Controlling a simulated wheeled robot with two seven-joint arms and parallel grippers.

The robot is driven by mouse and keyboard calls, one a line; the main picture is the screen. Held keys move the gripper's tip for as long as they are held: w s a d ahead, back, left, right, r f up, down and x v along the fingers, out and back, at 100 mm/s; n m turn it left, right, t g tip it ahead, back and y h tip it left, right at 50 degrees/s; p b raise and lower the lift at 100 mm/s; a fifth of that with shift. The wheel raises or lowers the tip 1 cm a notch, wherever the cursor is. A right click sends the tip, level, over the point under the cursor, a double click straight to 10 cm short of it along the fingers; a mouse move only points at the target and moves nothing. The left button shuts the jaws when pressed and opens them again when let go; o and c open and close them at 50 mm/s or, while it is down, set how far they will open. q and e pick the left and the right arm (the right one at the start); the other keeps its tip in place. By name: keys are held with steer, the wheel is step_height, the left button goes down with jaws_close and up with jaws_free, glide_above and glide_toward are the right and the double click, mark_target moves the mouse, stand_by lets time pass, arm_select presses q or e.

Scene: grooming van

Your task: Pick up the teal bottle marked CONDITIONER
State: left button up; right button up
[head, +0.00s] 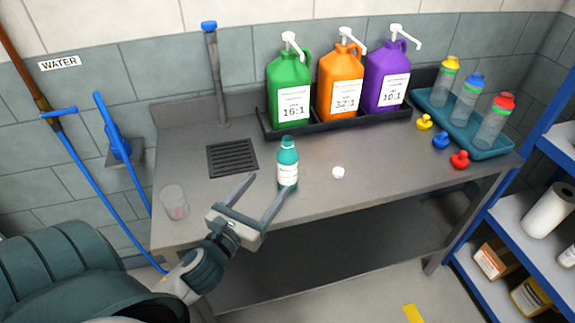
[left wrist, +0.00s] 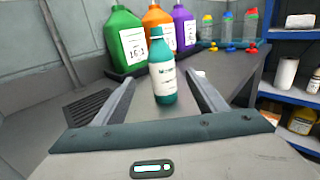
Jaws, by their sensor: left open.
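In the left wrist view my left gripper (left wrist: 164,88) shows both fingers spread, one on each side of the bottle. My right gripper is not in view.
Green (head: 290,92), orange (head: 340,82) and purple (head: 387,78) jugs stand in a black tray behind. A small white cap (head: 338,172) lies right of the bottle. A clear cup (head: 174,202) stands left. A teal tray (head: 500,147) holds capped bottles; a drain grate (head: 232,157) lies behind left.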

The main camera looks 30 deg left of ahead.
mark_target(281, 167)
arm_select(q)
steer(key=w+p, duration=0.1)
steer(key=w, duration=0.5)
steer(key=w+a+p, duration=0.1)
steer(key=w, duration=0.2)
steer(key=shift+r+p, duration=0.1)
steer(key=shift+p, duration=0.2)
steer(key=shift+w, duration=0.4)
steer(key=shift+w+p, duration=0.4)
steer(key=shift+w, duration=0.1)
steer(key=w+p, duration=0.1)
steer(key=w, duration=0.2)
steer(key=shift+w+a+f+p, duration=0.1)
steer(key=shift+w+f+p, duration=0.2)
steer(key=shift+w, duration=0.3)
